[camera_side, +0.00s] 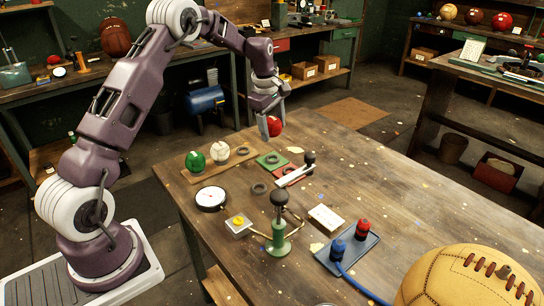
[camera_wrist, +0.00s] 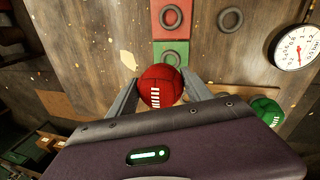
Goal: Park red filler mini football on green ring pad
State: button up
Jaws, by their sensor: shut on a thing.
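My gripper (camera_side: 268,128) is shut on the red mini football (camera_side: 274,126), with a finger on each side of it. The ball's white laces show in the wrist view (camera_wrist: 161,86). It is held above the table, apart from the pads. The green pad (camera_side: 263,157) with a dark ring on it lies below and nearer the side camera; it also shows just above the ball in the wrist view (camera_wrist: 158,47). The red pad (camera_side: 283,182) with its own ring lies directly beside the green pad. The green pad's ring looks empty.
A wooden strip (camera_side: 209,175) holds a green ball (camera_side: 195,161), a white ball (camera_side: 219,152) and a ring (camera_side: 243,153). A loose ring (camera_side: 259,188), a dial gauge (camera_side: 211,198), a green hand pump (camera_side: 279,240) and a large tan ball (camera_side: 465,280) stand nearby.

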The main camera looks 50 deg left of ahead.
notch_tip(320, 180, down, 8)
jog(key=shift+f, duration=0.1)
jog(key=shift+f, duration=0.1)
jog(key=o, duration=1.5)
